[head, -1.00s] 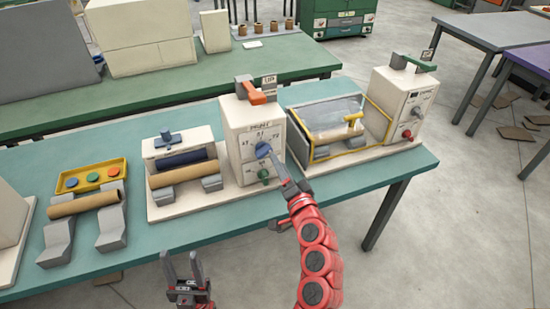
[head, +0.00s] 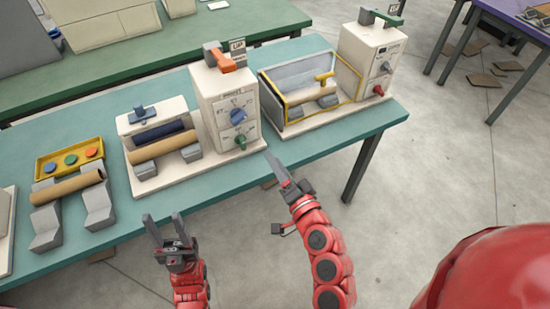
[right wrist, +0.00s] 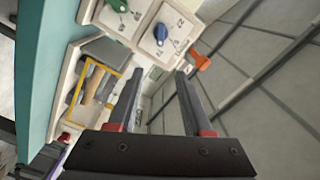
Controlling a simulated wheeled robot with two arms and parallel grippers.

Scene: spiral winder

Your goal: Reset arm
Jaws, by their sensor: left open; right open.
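My right gripper (head: 277,168) is off the front edge of the teal table, a little in front of the white control box (head: 208,95) with a blue knob (head: 238,116), a green knob (head: 240,141) and an orange-red lever (head: 228,63) on top. It touches nothing. In the right wrist view its two fingers (right wrist: 158,90) stand apart with nothing between them. The blue knob (right wrist: 161,32) and green knob (right wrist: 118,5) show beyond the fingers. My left gripper (head: 165,230) is open and empty, in front of the table edge, pointing up.
The teal table (head: 222,181) carries a roller stand with a brown tube (head: 166,150), a yellow button panel (head: 70,158), another brown tube (head: 68,186), a yellow-framed guard (head: 283,100) and a second control box (head: 366,55). Open floor (head: 440,190) lies to the right.

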